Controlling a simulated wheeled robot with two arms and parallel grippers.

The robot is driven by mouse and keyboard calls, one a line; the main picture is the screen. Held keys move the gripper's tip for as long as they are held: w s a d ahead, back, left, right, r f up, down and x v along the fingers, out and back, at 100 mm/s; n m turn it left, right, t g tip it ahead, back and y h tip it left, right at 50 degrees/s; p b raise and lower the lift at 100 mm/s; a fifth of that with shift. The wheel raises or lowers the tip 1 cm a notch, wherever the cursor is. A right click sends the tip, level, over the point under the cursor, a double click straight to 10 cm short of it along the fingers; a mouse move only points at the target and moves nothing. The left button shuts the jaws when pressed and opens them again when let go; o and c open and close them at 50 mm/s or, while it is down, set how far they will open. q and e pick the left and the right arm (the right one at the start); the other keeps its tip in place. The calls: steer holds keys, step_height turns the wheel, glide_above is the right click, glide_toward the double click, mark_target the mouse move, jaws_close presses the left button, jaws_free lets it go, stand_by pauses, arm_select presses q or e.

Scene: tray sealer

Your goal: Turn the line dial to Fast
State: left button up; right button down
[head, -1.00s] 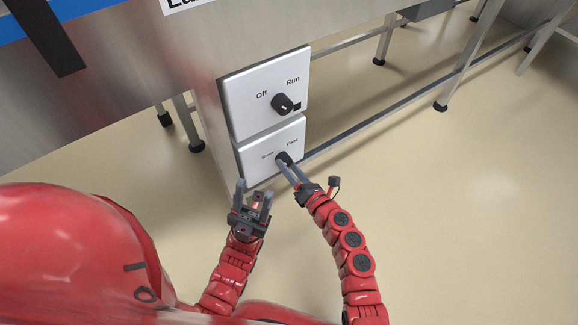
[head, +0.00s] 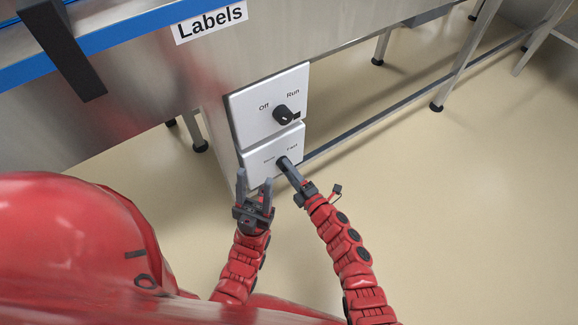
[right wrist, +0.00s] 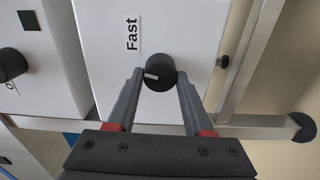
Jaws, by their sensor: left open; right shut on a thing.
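The line dial (right wrist: 160,70) is a black knob with a white mark on the lower white panel (head: 258,174). My right gripper (head: 284,164) is shut on it, with one fingertip on each side in the right wrist view. There the mark points left, and the "Fast" label (right wrist: 131,34) lies up and left of the knob. In the head view the knob (head: 281,160) is partly covered by the fingers; the "Slow" side label is small and blurred. My left gripper (head: 254,182) is open and empty, left of the right one, in front of the panel's lower edge.
Above is a second panel with an Off/Run dial (head: 283,115) and a small black square beside it. Metal legs and a low rail (head: 370,128) run right. The floor (head: 480,220) is clear.

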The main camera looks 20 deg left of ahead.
steer(key=shift+r+m+p, duration=0.1)
steer(key=shift+m+p, duration=1.55)
steer(key=shift+m, duration=1.15)
steer(key=shift+c, duration=1.5)
jaws_free()
steer(key=p+v, duration=0.3)
steer(key=v, duration=1.4)
steer(key=shift+d+p, duration=0.2)
steer(key=shift+p, duration=0.2)
steer(key=shift+s, duration=0.15)
